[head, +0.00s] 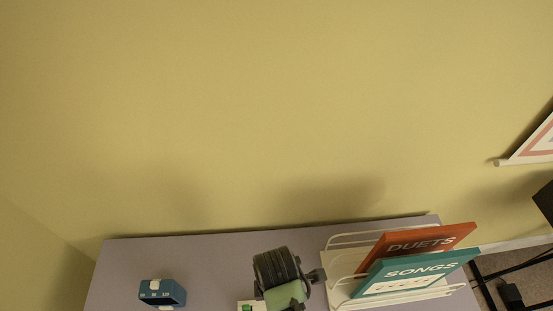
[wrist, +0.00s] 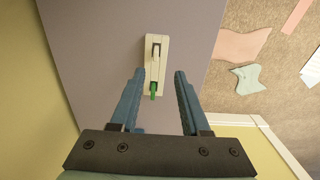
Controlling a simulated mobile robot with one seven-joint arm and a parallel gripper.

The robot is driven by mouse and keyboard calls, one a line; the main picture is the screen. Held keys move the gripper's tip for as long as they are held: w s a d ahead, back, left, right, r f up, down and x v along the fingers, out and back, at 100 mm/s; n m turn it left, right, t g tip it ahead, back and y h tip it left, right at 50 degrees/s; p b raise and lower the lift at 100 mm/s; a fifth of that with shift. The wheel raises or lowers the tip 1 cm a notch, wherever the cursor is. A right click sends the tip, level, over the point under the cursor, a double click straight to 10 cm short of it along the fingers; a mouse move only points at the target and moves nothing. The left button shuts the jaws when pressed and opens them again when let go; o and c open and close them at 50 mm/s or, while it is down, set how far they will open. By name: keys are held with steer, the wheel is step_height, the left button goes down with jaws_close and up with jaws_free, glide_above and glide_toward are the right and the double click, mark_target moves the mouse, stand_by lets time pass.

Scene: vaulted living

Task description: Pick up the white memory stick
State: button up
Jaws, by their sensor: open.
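In the head view, a white and green bit (head: 246,307) shows at the bottom edge, beside my arm. My gripper (wrist: 159,72) is open and empty, its two blue fingers apart. The green tip shows between the fingers; the white piece lies mostly beyond the fingertips. The fingers are not visible in the head view.
A blue timer-like box (head: 162,292) stands at the left of the tabletop. A white wire rack (head: 340,262) at the right holds an orange DUETS book (head: 420,241) and a teal SONGS book (head: 415,271). A yellow wall (head: 250,120) rises behind.

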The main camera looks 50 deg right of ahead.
steer(key=f, duration=0.2)
steer(key=f+b, duration=0.1)
steer(key=f, duration=0.2)
steer(key=d+f, duration=0.1)
steer(key=f, duration=0.2)
steer(key=shift+f, duration=0.2)
jaws_close()
